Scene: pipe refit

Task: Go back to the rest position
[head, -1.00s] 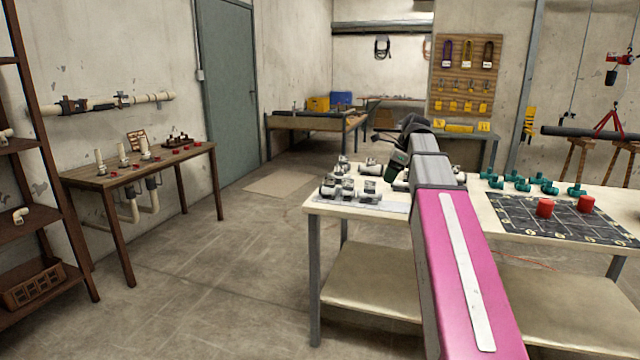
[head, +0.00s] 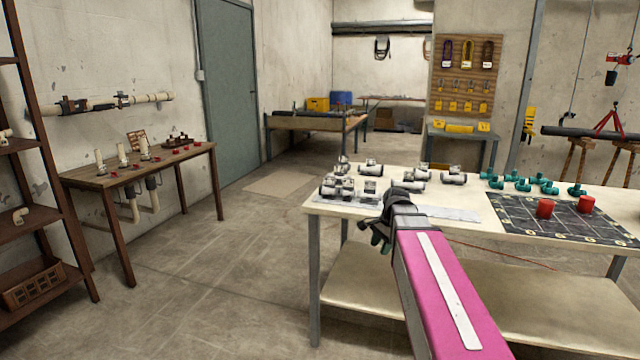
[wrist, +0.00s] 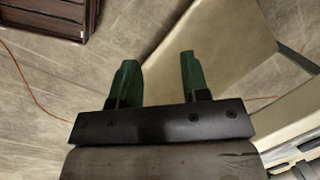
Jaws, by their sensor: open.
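My gripper (wrist: 157,82) shows in the wrist view with its two green fingers apart and nothing between them. Below it in that view are the floor and the pale lower shelf of the workbench. In the head view my gripper (head: 378,238) is small and partly hidden by my wrist, just in front of the workbench's near edge. My pink arm runs from the lower right up toward the bench.
The white workbench (head: 460,208) bears several grey-white pipe fittings (head: 345,188), teal fittings (head: 540,184) and a dark mat (head: 560,222) with two red pieces. A wooden table (head: 150,165) stands at left. The floor between them is clear. A brown crate (wrist: 45,18) shows in the wrist view.

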